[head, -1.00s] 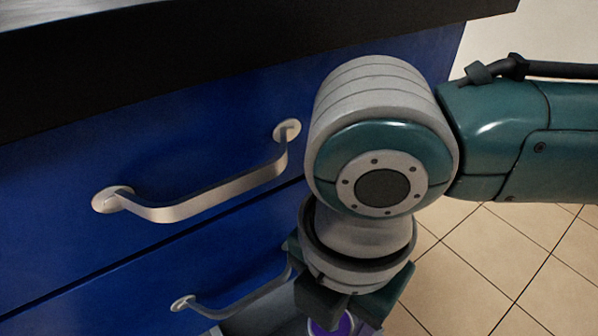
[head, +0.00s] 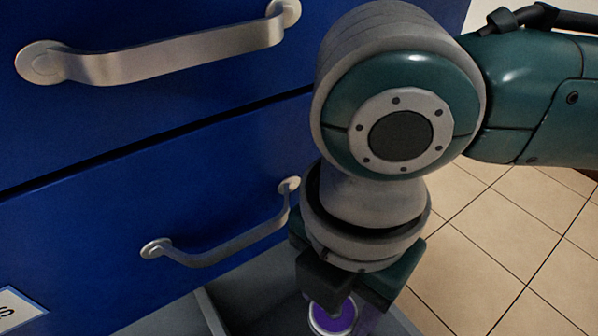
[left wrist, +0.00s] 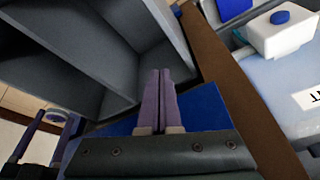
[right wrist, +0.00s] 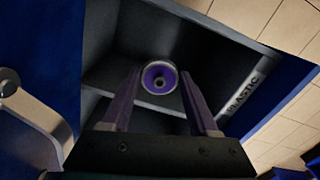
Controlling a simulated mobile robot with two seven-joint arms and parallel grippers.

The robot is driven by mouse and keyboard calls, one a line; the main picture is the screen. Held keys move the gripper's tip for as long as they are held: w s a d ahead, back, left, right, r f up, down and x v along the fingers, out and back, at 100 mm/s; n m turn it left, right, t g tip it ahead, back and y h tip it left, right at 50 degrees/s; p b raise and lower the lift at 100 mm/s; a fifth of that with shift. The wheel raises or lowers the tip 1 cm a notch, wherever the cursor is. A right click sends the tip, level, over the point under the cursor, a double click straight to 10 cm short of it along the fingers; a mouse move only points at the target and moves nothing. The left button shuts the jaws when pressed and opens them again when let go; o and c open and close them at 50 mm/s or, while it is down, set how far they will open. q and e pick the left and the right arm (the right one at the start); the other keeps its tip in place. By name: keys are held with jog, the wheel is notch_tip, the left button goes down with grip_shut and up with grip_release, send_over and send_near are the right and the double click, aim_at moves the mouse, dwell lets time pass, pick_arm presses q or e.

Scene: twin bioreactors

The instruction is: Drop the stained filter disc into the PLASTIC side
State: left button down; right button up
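The filter disc, a round piece with a pale rim and purple middle, shows in the right wrist view (right wrist: 158,77) and the head view (head: 333,316). My right gripper (right wrist: 161,78) is shut on it, the disc between its purple fingertips. Below is an open grey bin, its rim in the head view (head: 212,312), with a divider (right wrist: 130,97) across it. A "PLASTIC" label (right wrist: 244,93) is on its right edge in the right wrist view. There the disc overlaps the compartment above the divider, on the label's side. My left gripper (left wrist: 160,100) is shut and empty.
A blue drawer front with metal handles (head: 170,55) (head: 230,240) stands close to the left of my right arm. Tiled floor (head: 510,235) lies open to the right.

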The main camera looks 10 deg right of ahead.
jog(key=o, duration=0.5)
notch_tip(320, 180, up, 10)
jog(key=p, duration=0.6)
